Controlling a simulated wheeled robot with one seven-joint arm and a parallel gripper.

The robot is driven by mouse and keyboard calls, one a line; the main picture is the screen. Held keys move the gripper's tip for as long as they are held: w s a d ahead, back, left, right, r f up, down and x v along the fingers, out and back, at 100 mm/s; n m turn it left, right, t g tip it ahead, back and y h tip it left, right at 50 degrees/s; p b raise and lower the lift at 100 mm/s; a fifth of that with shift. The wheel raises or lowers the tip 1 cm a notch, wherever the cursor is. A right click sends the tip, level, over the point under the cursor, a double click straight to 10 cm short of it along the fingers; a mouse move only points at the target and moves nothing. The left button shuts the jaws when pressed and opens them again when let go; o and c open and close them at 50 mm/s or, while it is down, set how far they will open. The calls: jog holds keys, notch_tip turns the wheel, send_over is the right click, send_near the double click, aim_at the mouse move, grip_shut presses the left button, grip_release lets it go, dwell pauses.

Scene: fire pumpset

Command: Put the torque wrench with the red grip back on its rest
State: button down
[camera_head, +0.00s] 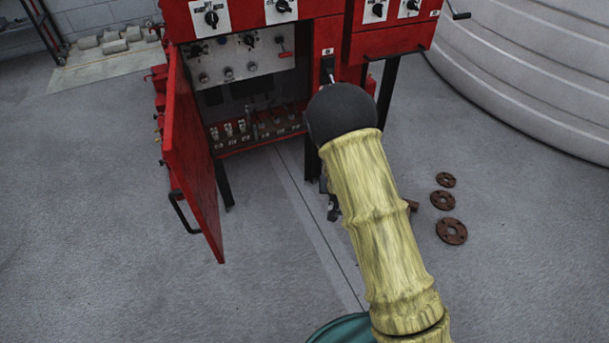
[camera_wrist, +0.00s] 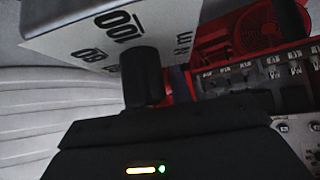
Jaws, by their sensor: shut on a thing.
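My gripper (camera_wrist: 140,78) is in the wrist view, with its dark body across the bottom and one dark finger showing. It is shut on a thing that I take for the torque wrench. A pale block (camera_wrist: 115,35) with printed numbers and "N m" lies across the top, directly at the finger, and appears upside down. I cannot tell whether it is part of the wrench. The red grip cannot be made out for certain. In the head view my arm and its black wrist hide the gripper. I cannot pick out the rest in either view.
A red cabinet (camera_head: 340,45) stands ahead with its door (camera_head: 195,150) swung open to the left, showing switches inside. Several rusty flanges (camera_head: 451,231) lie on the floor to the right. A large pale ribbed tank (camera_head: 540,75) stands at the right.

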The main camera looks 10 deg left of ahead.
jog(key=s+d+f, duration=0.1)
jog(key=d+f, duration=0.2)
jog(key=d, duration=0.4)
jog(key=s+d+f+m+h+b, duration=0.1)
jog(key=d+f, duration=0.2)
jog(key=d, duration=0.4)
jog(key=shift+s+d+f, duration=0.15)
jog(key=shift+d+f, duration=0.2)
jog(key=shift+s+d+m+b, duration=0.1)
jog(key=shift+d+m+b, duration=0.2)
